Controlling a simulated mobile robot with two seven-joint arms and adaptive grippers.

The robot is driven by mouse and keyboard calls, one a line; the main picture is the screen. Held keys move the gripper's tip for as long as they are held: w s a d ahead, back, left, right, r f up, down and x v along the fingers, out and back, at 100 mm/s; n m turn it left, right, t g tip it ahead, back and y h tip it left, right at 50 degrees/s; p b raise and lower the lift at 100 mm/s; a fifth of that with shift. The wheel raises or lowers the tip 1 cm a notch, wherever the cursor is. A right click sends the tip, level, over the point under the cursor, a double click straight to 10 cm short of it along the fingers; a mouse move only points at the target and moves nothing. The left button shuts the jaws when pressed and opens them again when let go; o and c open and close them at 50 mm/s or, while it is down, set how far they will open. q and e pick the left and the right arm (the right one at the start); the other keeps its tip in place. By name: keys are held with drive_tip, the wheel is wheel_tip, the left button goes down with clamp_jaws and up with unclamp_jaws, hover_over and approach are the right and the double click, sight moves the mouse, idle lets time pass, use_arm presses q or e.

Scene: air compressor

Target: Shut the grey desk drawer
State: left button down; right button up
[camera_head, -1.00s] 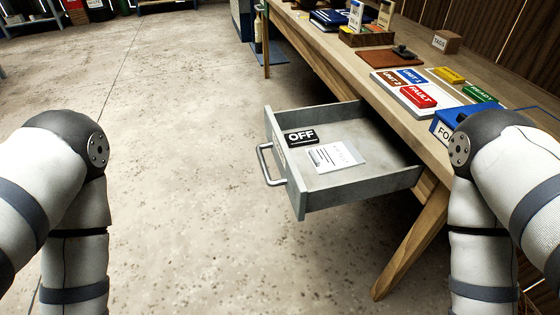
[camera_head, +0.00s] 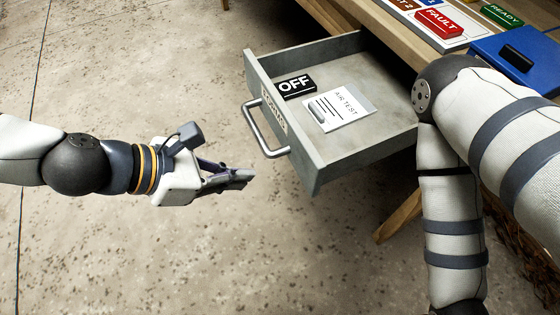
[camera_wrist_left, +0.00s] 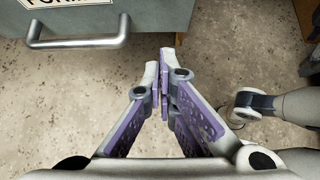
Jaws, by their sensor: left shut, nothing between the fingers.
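The grey desk drawer (camera_head: 352,160) stands pulled out from under the wooden desk. Its metal bar handle (camera_head: 264,133) is on the front panel, facing left. In the left wrist view the handle (camera_wrist_left: 78,42) and the labelled drawer front (camera_wrist_left: 150,16) are at the top. My left gripper (camera_head: 246,176) is shut and empty, just left of the drawer front and a little below the handle in the picture, apart from both. In the left wrist view its fingertips (camera_wrist_left: 159,58) meet with nothing between them. My right gripper is outside the head view; only my right arm shows there.
A black OFF block (camera_head: 294,86) and a white AIR TEST card (camera_head: 340,107) lie inside the drawer. The wooden desk (camera_head: 375,22) carries a red FAULT block (camera_head: 438,23), a green READY block (camera_head: 501,15) and a blue box (camera_head: 520,62). The floor left of the drawer is clear.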

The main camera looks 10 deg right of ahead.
use_arm(q)
drive_tip(key=w+d+f, duration=0.1)
drive_tip(key=d, duration=0.1)
drive_tip(key=d+f, duration=0.2)
drive_tip(key=d, duration=0.1)
drive_tip(key=w+d+f+b, duration=0.1)
drive_tip(key=d, duration=0.2)
drive_tip(key=shift+w+d+f, duration=0.25)
drive_tip(key=shift+w+f, duration=0.1)
